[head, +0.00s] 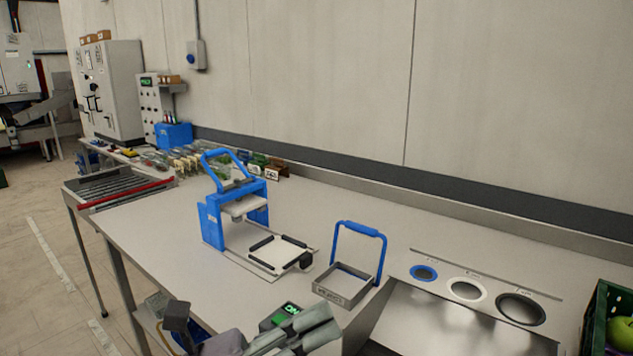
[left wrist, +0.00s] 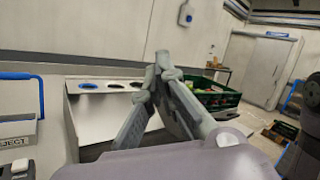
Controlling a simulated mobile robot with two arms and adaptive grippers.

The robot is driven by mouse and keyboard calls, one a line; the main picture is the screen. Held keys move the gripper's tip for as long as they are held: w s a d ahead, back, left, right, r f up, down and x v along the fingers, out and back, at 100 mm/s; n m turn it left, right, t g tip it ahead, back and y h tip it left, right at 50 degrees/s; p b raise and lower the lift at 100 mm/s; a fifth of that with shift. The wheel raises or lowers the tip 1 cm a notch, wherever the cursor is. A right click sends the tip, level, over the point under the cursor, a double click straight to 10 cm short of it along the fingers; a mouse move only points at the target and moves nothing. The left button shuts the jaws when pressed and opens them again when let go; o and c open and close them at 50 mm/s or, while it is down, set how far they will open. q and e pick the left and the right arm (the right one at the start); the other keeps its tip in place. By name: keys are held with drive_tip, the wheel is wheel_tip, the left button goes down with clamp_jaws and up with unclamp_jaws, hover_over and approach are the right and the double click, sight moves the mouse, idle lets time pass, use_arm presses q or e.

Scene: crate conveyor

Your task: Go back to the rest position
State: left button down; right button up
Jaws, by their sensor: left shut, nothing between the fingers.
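My left gripper (head: 326,322) is at the bottom centre of the head view, in front of the worktable (head: 180,225). In the left wrist view its fingertips (left wrist: 163,64) meet in the middle of the picture. It is shut and empty, and it touches nothing that I can see. My right gripper is in neither view.
A blue press (head: 213,222) stands on the table. Right of it is a metal tray with a blue handle (head: 345,290). Three round openings (head: 466,289) lie farther right. A green crate (head: 594,318) with produce is at the right edge. A roller conveyor (head: 118,184) is left.

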use_arm(q)
drive_tip(key=w+a+n+t+y, duration=0.3)
drive_tip(key=a+n+t+y, duration=0.4)
drive_tip(key=n, duration=0.5)
drive_tip(key=w+a+n+t+y, duration=0.3)
drive_tip(key=a+n+t+y, duration=0.15)
drive_tip(key=n+t, duration=0.6)
drive_tip(key=a+f+n+g+y, duration=0.55)
drive_tip(key=f+n, duration=0.25)
drive_tip(key=f, duration=0.3)
drive_tip(key=a+f+n+g+y, duration=0.4)
drive_tip(key=a+f+n+y, duration=0.2)
drive_tip(key=f+n, duration=0.35)
drive_tip(key=s+d+f+n+g+h, duration=0.3)
drive_tip(key=s+f+g, duration=0.9)
drive_tip(key=s+f, duration=0.8)
wheel_tip(320, 180, down, 25)
drive_tip(key=s, duration=0.2)
drive_tip(key=s+a+f+g, duration=0.2)
drive_tip(key=s+a+f, duration=0.1)
drive_tip(key=s+f, duration=1.3)
drive_tip(key=shift+s, duration=0.4)
